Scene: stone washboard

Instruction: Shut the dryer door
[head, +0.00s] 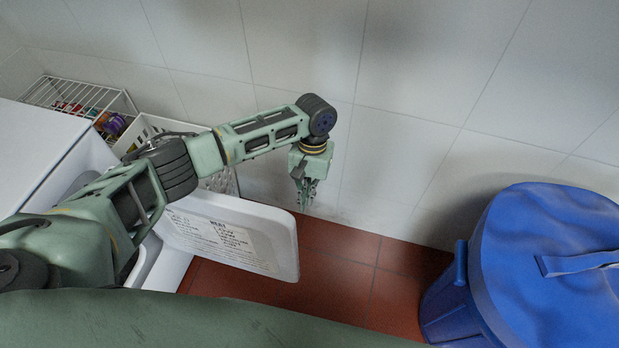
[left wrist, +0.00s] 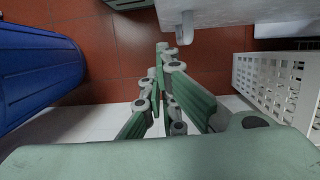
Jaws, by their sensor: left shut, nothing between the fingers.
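The dryer (head: 45,150) is the white box at the left in the head view. Its white door (head: 262,236) stands open, swung out over the red floor, with a printed label on the face towards the camera. In the left wrist view the door (left wrist: 235,12) fills the top, with a small latch (left wrist: 185,28) hanging from it. My left gripper (head: 303,205) is shut and empty, pointing down just beyond the door's far edge. Its fingers also show in the left wrist view (left wrist: 167,50), close to the door; I cannot tell whether they touch. My left arm hides part of the dryer front.
A blue lidded bin (head: 550,250) stands at the right. A white basket (left wrist: 278,85) is beside the gripper at the wall. A wire rack (head: 75,95) with small colourful items is behind the dryer. Red floor (head: 340,275) is free between door and bin.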

